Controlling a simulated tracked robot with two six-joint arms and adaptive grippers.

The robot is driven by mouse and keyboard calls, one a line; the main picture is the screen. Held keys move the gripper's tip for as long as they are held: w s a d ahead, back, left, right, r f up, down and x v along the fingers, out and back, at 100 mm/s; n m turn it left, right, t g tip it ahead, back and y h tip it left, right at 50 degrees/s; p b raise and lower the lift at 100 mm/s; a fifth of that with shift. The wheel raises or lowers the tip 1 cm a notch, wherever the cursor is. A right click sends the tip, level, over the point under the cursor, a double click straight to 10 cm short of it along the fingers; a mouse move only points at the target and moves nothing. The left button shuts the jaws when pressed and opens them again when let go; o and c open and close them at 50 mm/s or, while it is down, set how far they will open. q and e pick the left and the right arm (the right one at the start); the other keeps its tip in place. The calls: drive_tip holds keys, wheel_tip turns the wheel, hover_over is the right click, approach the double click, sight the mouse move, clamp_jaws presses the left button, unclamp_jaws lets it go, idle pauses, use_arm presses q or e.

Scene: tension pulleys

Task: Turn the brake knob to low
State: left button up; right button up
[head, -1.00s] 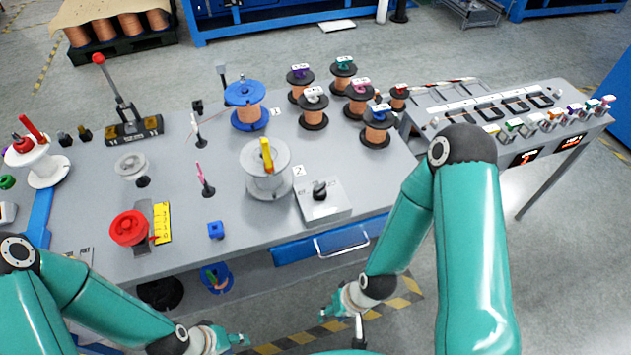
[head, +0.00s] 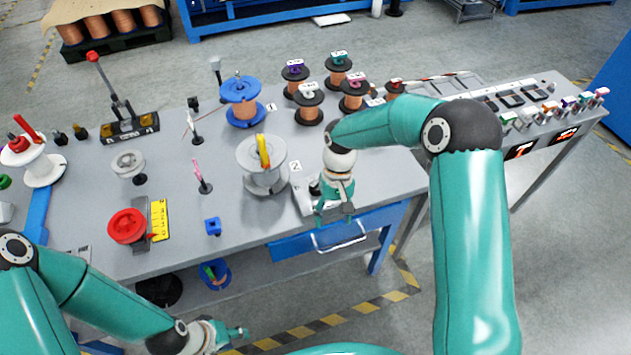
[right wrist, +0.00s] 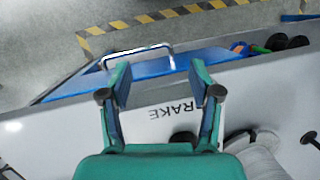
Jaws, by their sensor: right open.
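The brake box (head: 301,199) is a grey box near the front edge of the table, mostly hidden behind my right gripper in the head view. The right wrist view shows its white face with the word BRAKE (right wrist: 175,109). The black brake knob (right wrist: 184,137) shows only in part there, behind the gripper body; its setting cannot be read. My right gripper (head: 334,215) is over the box, and in the right wrist view (right wrist: 160,94) its fingers are spread with nothing between them. My left gripper (head: 241,333) is low in front of the table, away from the box; its jaw opening is unclear.
A white spool (head: 263,181) with a yellow handle stands just left of the box. Several copper spools, including one with a pink top (head: 355,95), stand behind. A blue drawer (head: 290,247) with a metal handle is below the front edge.

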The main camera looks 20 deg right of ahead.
wheel_tip(320, 180, up, 11)
drive_tip(key=t+h, duration=0.1)
hover_over(316, 182)
drive_tip(key=s+d, duration=0.1)
drive_tip(key=s, duration=0.2)
wheel_tip(316, 182, up, 8)
drive_tip(key=w+a+t, duration=0.1)
drive_tip(key=w+t, duration=0.1)
drive_tip(key=w, duration=0.1)
wheel_tip(316, 182, down, 16)
drive_tip(key=shift+f+p, duration=0.25)
drive_tip(key=shift+p, duration=0.8)
drive_tip(key=shift+c, duration=0.2)
drive_tip(key=c, duration=1.1)
